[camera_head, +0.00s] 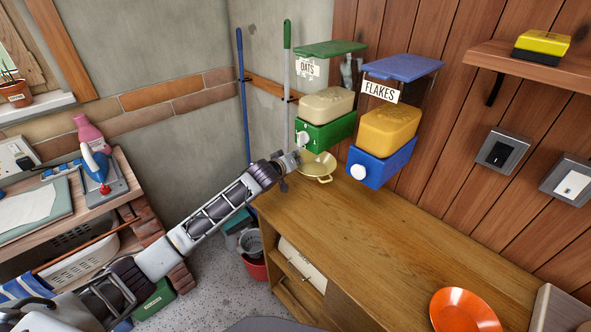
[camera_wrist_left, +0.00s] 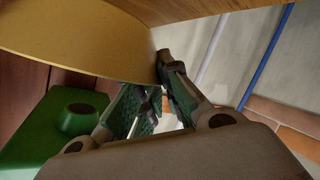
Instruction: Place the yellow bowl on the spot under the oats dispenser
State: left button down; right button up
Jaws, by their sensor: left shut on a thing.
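The yellow bowl (camera_head: 319,166) is at the far left end of the wooden counter, below the oats dispenser (camera_head: 325,132) with its green base and white knob. My left gripper (camera_head: 292,163) is shut on the bowl's left side. In the left wrist view the bowl (camera_wrist_left: 75,40) fills the upper left and its rim lies between the gripper's fingers (camera_wrist_left: 160,80). The green dispenser base (camera_wrist_left: 40,130) shows close by there. I cannot tell whether the bowl touches the counter. The spot under the dispenser is not visible. My right gripper is not in view.
The flakes dispenser (camera_head: 383,160) with a blue base hangs just right of the oats one. An orange plate (camera_head: 463,311) lies at the counter's near right. The counter's middle (camera_head: 370,235) is clear. A blue pole (camera_head: 243,95) stands by the wall at left.

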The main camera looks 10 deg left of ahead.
pick_arm(q)
notch_tip(320, 180, down, 4)
jog(key=shift+r, duration=0.1)
jog(key=shift+w+d+f, duration=0.1)
jog(key=shift+w+f, duration=0.05)
jog(key=shift+f, duration=0.25)
jog(key=shift+f, duration=0.1)
jog(key=c, duration=1.6)
grip_release()
jog(key=shift+v, duration=6.05)
